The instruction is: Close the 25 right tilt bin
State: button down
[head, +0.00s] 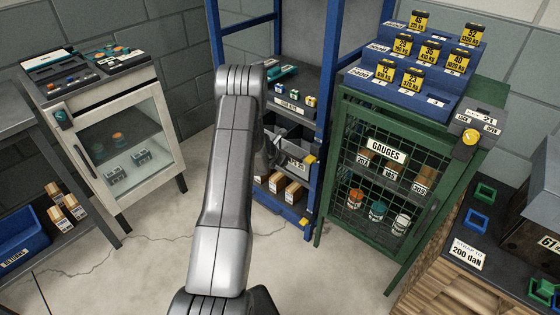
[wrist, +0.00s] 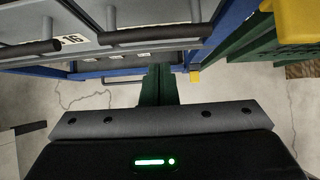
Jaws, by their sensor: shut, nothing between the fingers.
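In the head view a blue rack holds a row of grey tilt bins (head: 291,132) behind my arm. A plate that seems to read 25 (head: 297,162) sits at the right end of this row, low down. The left part of the row is hidden by my arm, and I cannot tell how far the 25 right bin is tilted. My gripper (wrist: 158,72) shows in the wrist view with its dark green fingers together and empty. It is just below grey fronts (wrist: 150,15) with dark bar handles, one beside a 16 label (wrist: 72,40). I cannot tell whether the fingertips touch anything.
A green mesh gauges cabinet (head: 385,155) stands right of the rack, with a yellow knob (head: 470,137) at its upper right. Boxes (head: 285,188) sit on the rack's low shelf. A white glass-door cabinet (head: 115,140) is left. Floor between is clear.

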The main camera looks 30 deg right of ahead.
jog(key=shift+w+d+r+p, duration=0.25)
jog(key=shift+d+r+p, duration=0.15)
jog(key=shift+d, duration=0.15)
jog(key=shift+w+d+r+p, duration=0.3)
jog(key=shift+d+r, duration=0.1)
jog(key=shift+d, duration=0.15)
